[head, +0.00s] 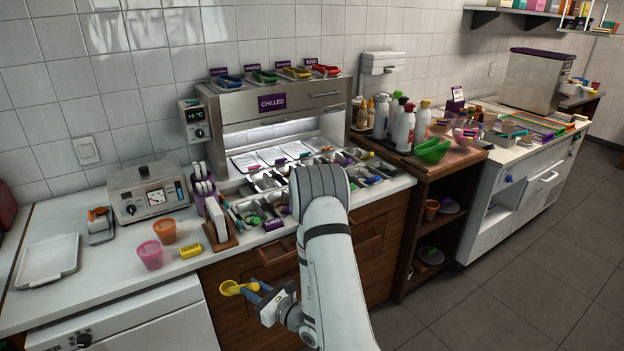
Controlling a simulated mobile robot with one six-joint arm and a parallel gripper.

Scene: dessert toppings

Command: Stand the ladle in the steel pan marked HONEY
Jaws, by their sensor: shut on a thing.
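My gripper (260,297) is low in front of the wooden cabinet, below the counter edge. It is shut on a yellow ladle (232,288), whose round bowl points left. The ladle is clear of the counter. Several small steel pans (268,184) sit in the front of the chilled unit, up and behind my gripper. My arm hides some of them. Their markings are too small to read, so I cannot tell which pan is marked HONEY.
A pink cup (150,254), an orange cup (165,231) and a yellow block (190,250) stand on the left counter. A wooden holder (218,228) stands by the pans. The floor at right is clear.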

